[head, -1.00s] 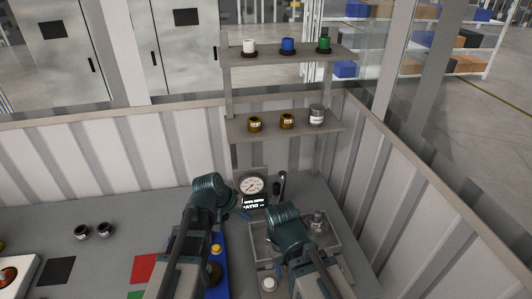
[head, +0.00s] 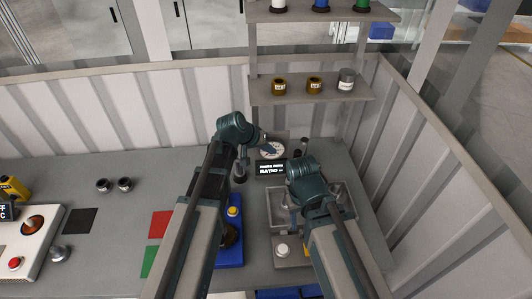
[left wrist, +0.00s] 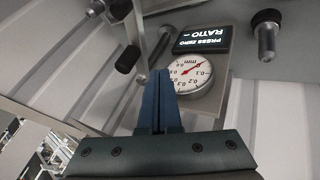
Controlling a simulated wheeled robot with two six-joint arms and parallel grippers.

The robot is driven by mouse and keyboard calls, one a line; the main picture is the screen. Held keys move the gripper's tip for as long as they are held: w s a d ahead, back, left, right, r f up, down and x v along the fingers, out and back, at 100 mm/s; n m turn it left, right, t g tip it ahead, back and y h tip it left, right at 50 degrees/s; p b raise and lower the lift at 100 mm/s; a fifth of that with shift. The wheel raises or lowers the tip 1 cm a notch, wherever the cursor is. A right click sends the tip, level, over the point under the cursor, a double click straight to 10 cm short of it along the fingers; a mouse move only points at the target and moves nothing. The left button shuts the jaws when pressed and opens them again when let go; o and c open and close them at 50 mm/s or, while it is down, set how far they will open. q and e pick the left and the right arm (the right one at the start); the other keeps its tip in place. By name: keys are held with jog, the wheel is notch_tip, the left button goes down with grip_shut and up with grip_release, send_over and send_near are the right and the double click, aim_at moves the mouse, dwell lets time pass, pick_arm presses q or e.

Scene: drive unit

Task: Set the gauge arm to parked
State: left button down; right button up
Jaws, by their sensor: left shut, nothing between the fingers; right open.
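The round white dial gauge (head: 271,149) with a red needle stands at the back of the bench, behind a black display (head: 271,169). The left wrist view shows the dial (left wrist: 188,73) and the display reading PRESS ZERO and RATIO (left wrist: 203,39), upside down. My left gripper (head: 268,148) is shut and empty, its blue fingertips (left wrist: 157,76) close beside the dial; I cannot tell if they touch. A rod with a black knob (left wrist: 128,59) stands near the fingertips. Which part is the gauge arm is unclear. My right gripper (head: 308,212) is open over a grey tray, its fingers partly hidden.
The grey tray (head: 348,211) is at the right. A black-topped post (head: 240,173) stands left of the display. A shelf (head: 310,98) with jars is above the gauge.

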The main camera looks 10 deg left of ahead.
pick_arm(q)
jog(key=w+d+f+b, duration=0.1)
jog(key=d+f+b, duration=0.1)
jog(key=d, duration=0.4)
jog(key=shift+w+f, duration=0.4)
jog(key=shift+f, duration=0.25)
pick_arm(e)
jog(key=shift+f, duration=1.6)
pick_arm(q)
jog(key=shift+s+d, duration=0.1)
